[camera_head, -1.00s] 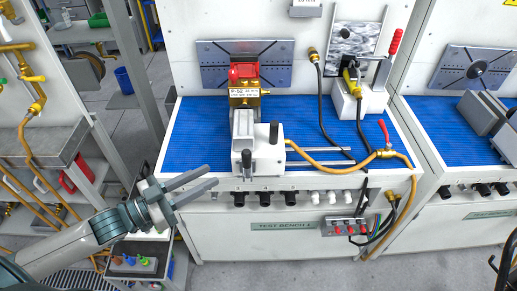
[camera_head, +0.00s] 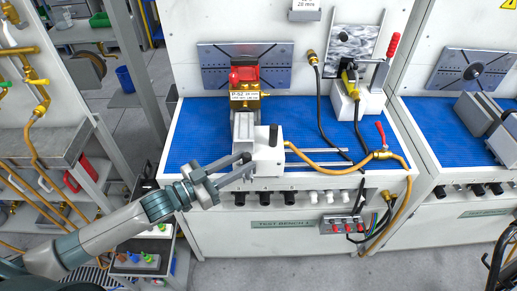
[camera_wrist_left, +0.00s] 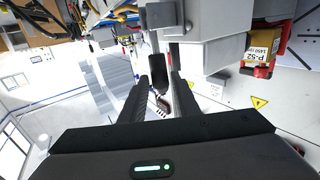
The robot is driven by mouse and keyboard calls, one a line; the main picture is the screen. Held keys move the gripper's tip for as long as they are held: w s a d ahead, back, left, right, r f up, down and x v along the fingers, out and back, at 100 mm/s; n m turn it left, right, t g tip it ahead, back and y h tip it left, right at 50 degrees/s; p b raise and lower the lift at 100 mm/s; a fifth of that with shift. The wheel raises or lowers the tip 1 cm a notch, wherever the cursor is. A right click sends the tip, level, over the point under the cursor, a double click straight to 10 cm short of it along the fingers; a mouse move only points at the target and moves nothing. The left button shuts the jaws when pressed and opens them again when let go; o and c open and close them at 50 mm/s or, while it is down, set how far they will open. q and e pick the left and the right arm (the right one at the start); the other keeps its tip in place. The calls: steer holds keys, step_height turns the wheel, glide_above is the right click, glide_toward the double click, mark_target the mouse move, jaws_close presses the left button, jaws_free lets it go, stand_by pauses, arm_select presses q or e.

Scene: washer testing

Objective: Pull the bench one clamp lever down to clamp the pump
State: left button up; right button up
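The pump (camera_head: 244,104), with a red top, brass body and a P-52 label, stands at the back of bench one. In front of it is a white clamp block (camera_head: 266,158). A black-knobbed lever (camera_head: 246,157) is at the block's left front, and a second black handle (camera_head: 273,135) stands upright on its right. My left gripper (camera_head: 250,168) is open, its fingertips at the left front lever. In the left wrist view a dark lever end (camera_wrist_left: 157,70) shows between the spread fingers; contact is unclear. The pump's label also shows there (camera_wrist_left: 266,42). My right gripper is not seen.
A yellow hose (camera_head: 320,155) and black cables cross the blue mat (camera_head: 200,130) on the right. A red-handled valve (camera_head: 381,133) sits at the mat's right. Black and white knobs (camera_head: 265,197) line the front edge. The mat's left side is clear.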

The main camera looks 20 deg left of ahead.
arm_select(q)
steer(key=shift+p+x, duration=1.05)
steer(key=shift+x, duration=2.2)
jaws_close()
